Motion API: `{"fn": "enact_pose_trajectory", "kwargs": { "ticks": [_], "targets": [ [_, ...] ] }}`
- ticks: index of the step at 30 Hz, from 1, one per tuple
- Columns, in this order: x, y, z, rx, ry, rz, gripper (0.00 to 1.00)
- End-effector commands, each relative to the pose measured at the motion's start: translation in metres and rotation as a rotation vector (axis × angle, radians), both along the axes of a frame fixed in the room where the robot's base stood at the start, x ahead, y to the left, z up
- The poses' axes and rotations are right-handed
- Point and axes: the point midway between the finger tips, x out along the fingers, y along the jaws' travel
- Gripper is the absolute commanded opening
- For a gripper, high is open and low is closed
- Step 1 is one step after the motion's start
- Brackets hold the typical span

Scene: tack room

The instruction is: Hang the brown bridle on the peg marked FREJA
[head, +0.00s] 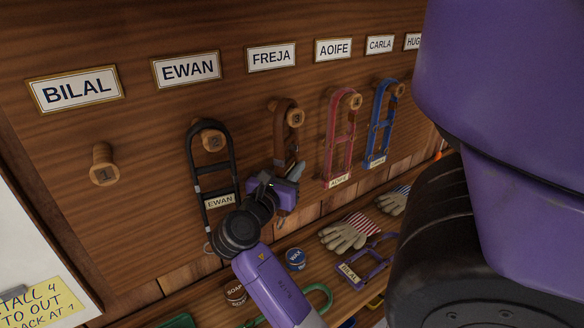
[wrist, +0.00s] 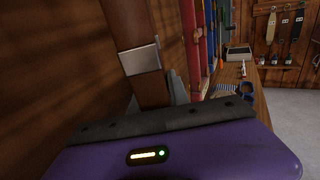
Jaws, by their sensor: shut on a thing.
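The brown bridle (head: 280,136) is upright at the peg (head: 294,117) numbered 3, below the FREJA sign (head: 271,57). Its top curves at the peg's upper left; I cannot tell whether the loop is around the peg or only beside it. My gripper (head: 286,186) is shut on the bridle's lower part, close to the board, and hides some of it. In the wrist view the brown strap with a silver buckle (wrist: 140,58) rises from my gripper's grey jaw.
A black bridle (head: 193,165) hangs to the left under EWAN, red (head: 329,135) and blue (head: 376,125) ones to the right. The BILAL peg (head: 103,165) is bare. The shelf below holds gloves (head: 346,234), tins and a purple bridle (head: 366,266).

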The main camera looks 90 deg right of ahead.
Motion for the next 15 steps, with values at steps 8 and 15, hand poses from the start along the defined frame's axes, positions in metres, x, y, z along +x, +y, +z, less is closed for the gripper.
{"fn": "enact_pose_trajectory", "kwargs": {
  "ticks": [8,15],
  "targets": [
    [-0.0013,-0.0008,-0.0047,0.009,0.001,-0.003,0.47],
    [0.0009,-0.0009,-0.0034,0.006,0.0,0.003,0.47]
  ]
}}
